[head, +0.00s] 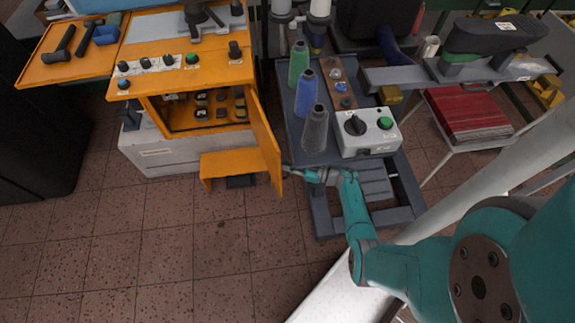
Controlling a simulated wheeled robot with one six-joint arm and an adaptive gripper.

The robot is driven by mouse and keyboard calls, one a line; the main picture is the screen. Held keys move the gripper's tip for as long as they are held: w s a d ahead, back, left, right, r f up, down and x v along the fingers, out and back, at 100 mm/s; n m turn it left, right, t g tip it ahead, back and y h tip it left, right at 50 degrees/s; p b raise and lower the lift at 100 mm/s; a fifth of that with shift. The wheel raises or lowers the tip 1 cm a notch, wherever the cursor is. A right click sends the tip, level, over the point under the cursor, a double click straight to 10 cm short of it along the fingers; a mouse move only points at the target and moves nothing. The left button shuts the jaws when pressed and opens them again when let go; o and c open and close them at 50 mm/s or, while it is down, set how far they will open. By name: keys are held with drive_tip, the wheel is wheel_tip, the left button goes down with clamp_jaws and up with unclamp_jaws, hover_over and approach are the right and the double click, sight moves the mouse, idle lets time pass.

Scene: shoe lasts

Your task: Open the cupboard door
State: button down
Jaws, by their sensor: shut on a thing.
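The orange cupboard door (265,145) stands swung out from the orange cupboard, with its free edge toward me. The cupboard's inside (205,112) shows, with several small dark items on its floor. My gripper (287,171) is at the free edge of the door, low on its right side, and is shut on the door's edge or handle. The exact grip is small and partly hidden. My teal arm reaches to it from the lower right.
Right of the door, a grey stand holds thread cones (315,128) and a white control box (368,131). An orange step (232,165) sits below the cupboard. A table with red sheets (467,117) stands at the right. The tiled floor (150,245) in front is clear.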

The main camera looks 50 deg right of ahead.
drive_tip(key=c, duration=1.2)
unclamp_jaws()
drive_tip(key=shift+s+a+f, duration=0.15)
drive_tip(key=shift+s+a, duration=0.05)
drive_tip(key=shift+d, duration=0.1)
drive_tip(key=shift+d, duration=0.1)
drive_tip(key=v, duration=0.7)
drive_tip(key=shift+s, duration=0.15)
